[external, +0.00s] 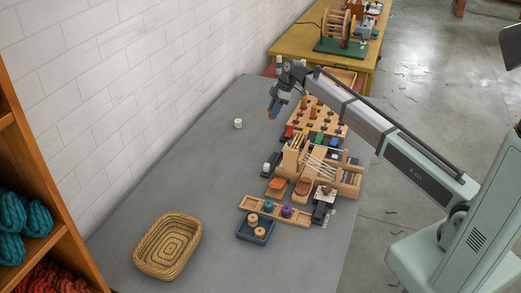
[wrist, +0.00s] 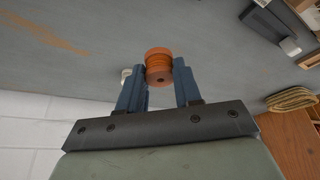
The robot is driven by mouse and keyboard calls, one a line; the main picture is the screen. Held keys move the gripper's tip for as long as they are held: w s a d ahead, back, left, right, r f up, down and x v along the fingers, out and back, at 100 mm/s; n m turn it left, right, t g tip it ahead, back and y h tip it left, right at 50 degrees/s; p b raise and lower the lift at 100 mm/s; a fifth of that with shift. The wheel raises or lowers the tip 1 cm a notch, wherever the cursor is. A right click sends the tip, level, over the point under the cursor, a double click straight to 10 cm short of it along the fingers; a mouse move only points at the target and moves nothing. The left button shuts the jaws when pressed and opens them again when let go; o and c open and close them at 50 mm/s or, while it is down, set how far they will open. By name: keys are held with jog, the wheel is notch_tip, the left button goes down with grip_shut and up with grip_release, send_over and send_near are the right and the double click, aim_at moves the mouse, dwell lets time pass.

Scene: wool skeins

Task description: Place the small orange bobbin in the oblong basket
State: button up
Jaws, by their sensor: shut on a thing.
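My gripper (external: 273,103) is raised above the far part of the grey table. In the wrist view its two blue fingers (wrist: 160,74) are shut on the small orange bobbin (wrist: 158,62), one on each side. In the external view the bobbin is small and mostly hidden by the fingers. The oblong basket (external: 141,262), woven and tan, sits at the near left of the table, well apart from my gripper. It looks empty. Part of its rim also shows at the right of the wrist view (wrist: 290,98).
A white spool (external: 238,123) stands near the wall. A blue tray (external: 242,234) with tan-orange bobbins, a wooden rack (external: 247,203) and a wooden organiser (external: 348,181) line the table's right side. Shelves with yarn (external: 36,217) stand at left. The table's left middle is clear.

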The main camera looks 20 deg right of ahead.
jog(key=shift+r, duration=0.7)
jog(key=s+a+n+g, duration=0.1)
jog(key=s+a, duration=0.2)
jog(key=a, duration=0.5)
jog(key=s+a+n, duration=0.1)
jog(key=s+a, duration=0.2)
jog(key=a, duration=0.5)
jog(key=n+g+h, duration=0.1)
jog(key=n+g, duration=0.2)
jog(key=n, duration=0.4)
send_over(168, 251)
jog(key=w+d, duration=0.1)
jog(key=f, duration=0.9)
jog(key=shift+d, duration=0.2)
jog(key=shift+f, duration=0.1)
jog(key=o, duration=1)
